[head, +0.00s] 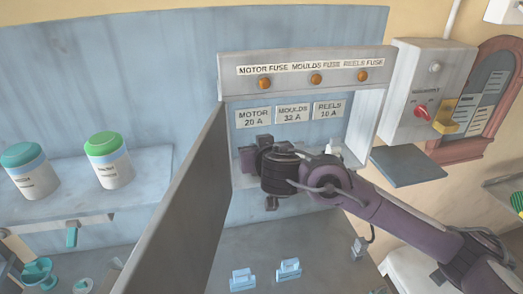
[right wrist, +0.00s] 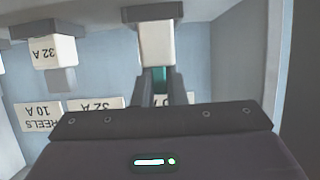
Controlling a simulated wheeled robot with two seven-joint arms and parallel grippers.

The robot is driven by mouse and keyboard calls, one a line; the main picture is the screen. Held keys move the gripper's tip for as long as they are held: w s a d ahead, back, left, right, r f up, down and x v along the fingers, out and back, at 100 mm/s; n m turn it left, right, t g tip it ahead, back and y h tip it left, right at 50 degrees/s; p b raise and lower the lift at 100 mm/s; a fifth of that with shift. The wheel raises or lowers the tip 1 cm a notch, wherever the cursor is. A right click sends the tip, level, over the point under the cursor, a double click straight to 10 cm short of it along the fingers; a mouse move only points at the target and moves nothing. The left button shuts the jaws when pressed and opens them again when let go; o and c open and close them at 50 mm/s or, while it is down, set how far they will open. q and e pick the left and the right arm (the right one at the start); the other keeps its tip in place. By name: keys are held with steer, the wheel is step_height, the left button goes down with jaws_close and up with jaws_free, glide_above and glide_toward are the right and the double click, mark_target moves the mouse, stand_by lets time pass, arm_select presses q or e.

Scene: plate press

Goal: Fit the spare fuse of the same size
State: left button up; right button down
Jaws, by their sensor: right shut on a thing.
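The open fuse box (head: 362,110) hangs on the blue wall panel, with labels for motor, moulds 32 A and reels 10 A. My right gripper (head: 255,157) is inside the box, in front of the motor place. In the right wrist view, which looks upside down, its fingers (right wrist: 161,88) are shut on the teal part of a white fuse (right wrist: 157,45). Whether that fuse is seated cannot be told. A white fuse marked 32 A (right wrist: 50,52) sits beside it. Part of another white fuse (head: 335,148) shows at the reels place. Two light blue holders (head: 243,278) (head: 288,268) are on the surface below. My left gripper is not in view.
The box's grey door (head: 185,205) stands open on the left, close to my gripper. Three orange lamps (head: 316,79) line the box top. A switch box with a red knob (head: 422,112) is at right. Jars (head: 108,160) stand on the left shelf.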

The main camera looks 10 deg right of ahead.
steer(key=shift+w+d+f, duration=0.25)
steer(key=shift+d+f, duration=0.1)
steer(key=shift+s+a+r, duration=0.1)
steer(key=shift+s+a, duration=0.1)
steer(key=c, duration=1.9)
jaws_free()
steer(key=shift+s+a+r, duration=0.1)
steer(key=shift+s+a, duration=0.1)
steer(key=shift+c, duration=0.2)
steer(key=shift+o, duration=2.3)
steer(key=shift+w+d, duration=0.1)
steer(key=shift+w, duration=0.05)
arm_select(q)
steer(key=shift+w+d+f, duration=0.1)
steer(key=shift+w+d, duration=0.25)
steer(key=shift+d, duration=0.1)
